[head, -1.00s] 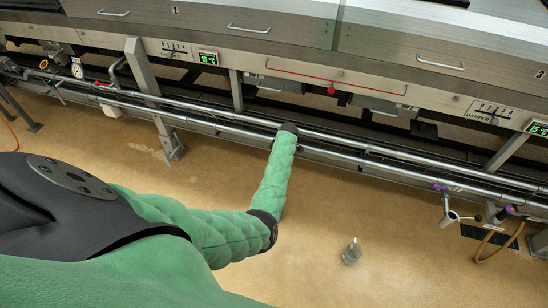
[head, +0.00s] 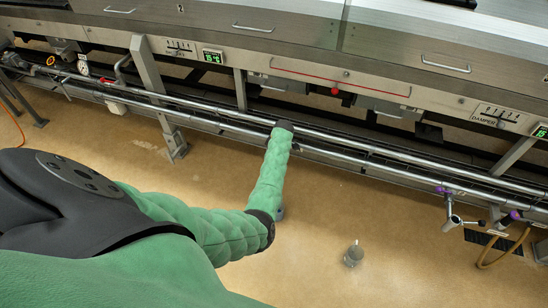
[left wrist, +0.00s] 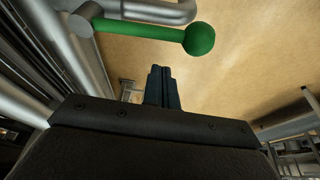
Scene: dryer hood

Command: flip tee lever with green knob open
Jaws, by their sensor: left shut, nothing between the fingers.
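The tee lever shows in the left wrist view as a green rod (left wrist: 140,31) ending in a round green knob (left wrist: 199,38). Its other end joins a grey metal fitting (left wrist: 80,20) on the pipework. My left gripper (left wrist: 160,70) is shut and empty. Its fingertips are below and to the left of the knob in that picture, apart from it. In the head view my left arm's green sleeve (head: 268,180) reaches to the pipes and hides the gripper; I cannot make out the green knob there. My right gripper is not in view.
Two long steel pipes (head: 350,158) run low along the machine. Purple-handled valves (head: 450,200) and a yellow hose (head: 505,250) are at right. A pressure gauge (head: 83,68) is at left. A small grey object (head: 353,254) stands on the open tan floor.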

